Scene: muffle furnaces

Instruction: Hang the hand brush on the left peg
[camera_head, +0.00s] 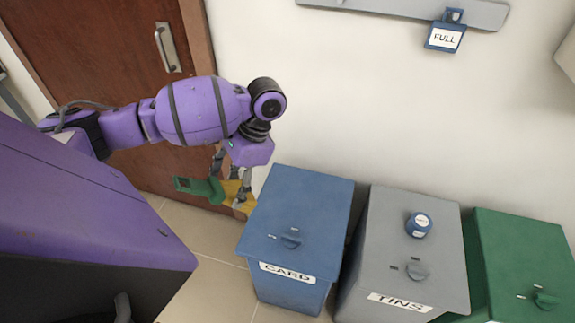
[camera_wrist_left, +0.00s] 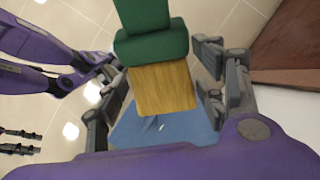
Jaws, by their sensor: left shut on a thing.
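The hand brush has a green part (camera_head: 205,188) and a yellow-brown part, which in the left wrist view (camera_wrist_left: 165,90) looks like a wood-coloured block below the green piece (camera_wrist_left: 150,42). My left gripper (camera_head: 238,188) points down and is shut on the brush, holding it in the air left of the blue bin. Its fingers stand on either side of the brush in the left wrist view. A grey peg rail (camera_head: 425,6) runs along the wall at the top, partly cut off. The left peg is not clearly visible.
A blue tag marked FULL (camera_head: 444,38) hangs on the rail. Below stand a blue CARD bin (camera_head: 300,205), a grey TINS bin (camera_head: 400,250) with a small blue object (camera_head: 418,224) on its lid, and a green bin (camera_head: 515,245). A brown door (camera_head: 95,45) is at left.

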